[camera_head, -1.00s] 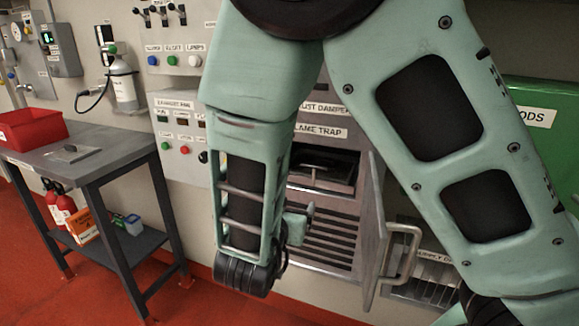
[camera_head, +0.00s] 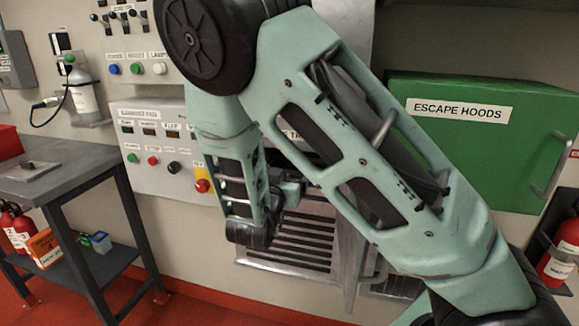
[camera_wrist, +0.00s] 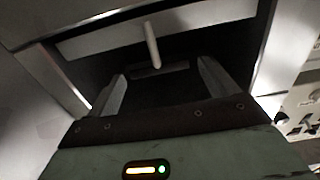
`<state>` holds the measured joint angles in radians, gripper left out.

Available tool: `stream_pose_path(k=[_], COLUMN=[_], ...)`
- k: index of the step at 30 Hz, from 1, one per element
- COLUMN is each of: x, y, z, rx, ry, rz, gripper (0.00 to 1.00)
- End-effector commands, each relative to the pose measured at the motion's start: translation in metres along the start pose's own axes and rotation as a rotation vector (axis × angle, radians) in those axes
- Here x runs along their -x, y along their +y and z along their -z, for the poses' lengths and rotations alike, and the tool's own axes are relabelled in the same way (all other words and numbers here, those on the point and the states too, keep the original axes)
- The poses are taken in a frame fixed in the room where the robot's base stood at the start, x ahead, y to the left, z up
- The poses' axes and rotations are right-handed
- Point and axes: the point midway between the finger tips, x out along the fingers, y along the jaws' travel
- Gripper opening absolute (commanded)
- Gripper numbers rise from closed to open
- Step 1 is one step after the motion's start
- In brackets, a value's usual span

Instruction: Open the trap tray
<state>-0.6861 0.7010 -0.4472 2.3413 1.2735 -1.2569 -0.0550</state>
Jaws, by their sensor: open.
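The flame trap cabinet (camera_head: 288,243) stands behind my arm in the head view, with slats low on its front. Its dark upper recess, where the trap tray sits, is mostly hidden there. In the wrist view the tray's pale front panel (camera_wrist: 205,17) crosses the top of a dark opening. A thin grey handle bar (camera_wrist: 152,45) stands out from it. My gripper (camera_wrist: 160,75) is open, with its two fingers apart below the handle bar and pointing into the opening. Nothing shows between the fingers. Whether they touch the tray cannot be told. My gripper also shows in the head view (camera_head: 291,189).
The cabinet door (camera_head: 350,265) hangs open to the right, beside my forearm. A control panel (camera_head: 150,160) with buttons is at the left of my arm. A grey table (camera_head: 65,172) stands further left. A green escape hoods box (camera_head: 490,145) is on the right.

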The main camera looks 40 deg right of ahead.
Motion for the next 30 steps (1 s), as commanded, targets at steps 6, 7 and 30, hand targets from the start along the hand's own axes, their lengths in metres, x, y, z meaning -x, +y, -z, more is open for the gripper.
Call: stream_pose_path(k=[6,7,30], x=[-0.031,-0.034,-0.041], y=[0.0,0.0,-0.001], z=[0.0,0.0,0.0], rx=[0.001,0.001,0.0], ry=[0.0,-0.001,-0.001], rz=[-0.002,-0.001,0.0], gripper=[0.85,0.85,0.23])
